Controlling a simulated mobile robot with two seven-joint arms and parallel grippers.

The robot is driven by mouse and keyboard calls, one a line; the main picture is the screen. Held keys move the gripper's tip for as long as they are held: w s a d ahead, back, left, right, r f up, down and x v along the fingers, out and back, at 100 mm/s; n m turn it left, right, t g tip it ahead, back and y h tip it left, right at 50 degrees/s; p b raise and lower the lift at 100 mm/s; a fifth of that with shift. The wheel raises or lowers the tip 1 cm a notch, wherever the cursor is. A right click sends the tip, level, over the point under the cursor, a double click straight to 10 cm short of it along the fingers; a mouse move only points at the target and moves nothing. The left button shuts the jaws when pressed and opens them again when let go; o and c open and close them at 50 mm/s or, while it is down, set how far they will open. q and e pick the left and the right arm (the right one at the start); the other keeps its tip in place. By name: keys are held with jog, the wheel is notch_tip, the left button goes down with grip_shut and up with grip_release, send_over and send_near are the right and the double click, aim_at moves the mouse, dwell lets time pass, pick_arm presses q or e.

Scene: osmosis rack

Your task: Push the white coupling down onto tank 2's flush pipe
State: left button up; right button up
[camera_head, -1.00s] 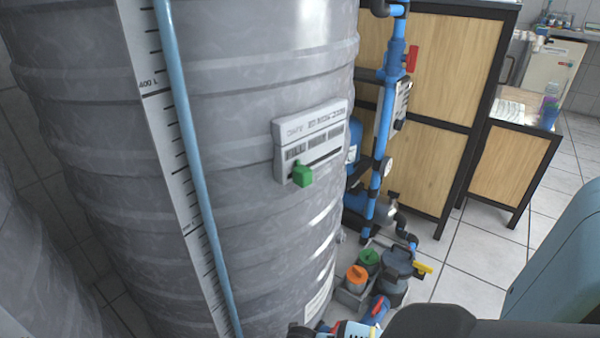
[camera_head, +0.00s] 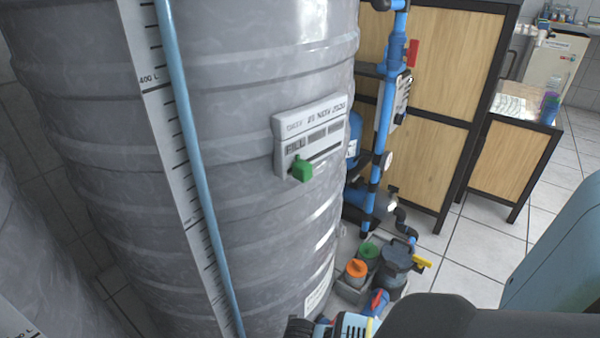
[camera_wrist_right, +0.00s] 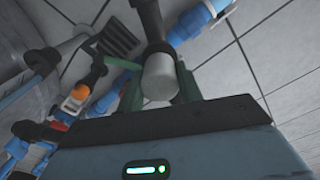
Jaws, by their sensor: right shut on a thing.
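In the right wrist view, my right gripper (camera_wrist_right: 160,88) is shut on the white coupling (camera_wrist_right: 159,76), a short pale cylinder between its two green fingers. A dark pipe (camera_wrist_right: 150,20) lies in line with the coupling at its far end. I cannot tell whether the coupling sits around that pipe or only against it. In the head view, a large grey ribbed tank (camera_head: 255,230) fills the middle. Neither the coupling nor my right gripper can be made out there. My left gripper is in neither view.
Blue pipework with a red handle (camera_head: 412,53) stands right of the tank. Orange (camera_head: 356,268) and green (camera_head: 368,251) caps and a yellow handle (camera_head: 422,262) sit low there. An orange valve (camera_wrist_right: 78,94) and blue fittings (camera_wrist_right: 195,20) lie around the gripper. Tiled floor is open at right.

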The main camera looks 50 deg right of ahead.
dwell(0.7)
jog(key=shift+p, duration=0.4)
dwell(0.3)
jog(key=shift+f+b, duration=0.3)
jog(key=shift+f, duration=0.15)
dwell(0.4)
jog(key=o, duration=1)
jog(key=shift+r, duration=0.1)
notch_tip(320, 180, up, 8)
jog(key=p, duration=0.3)
jog(key=shift+p, duration=0.3)
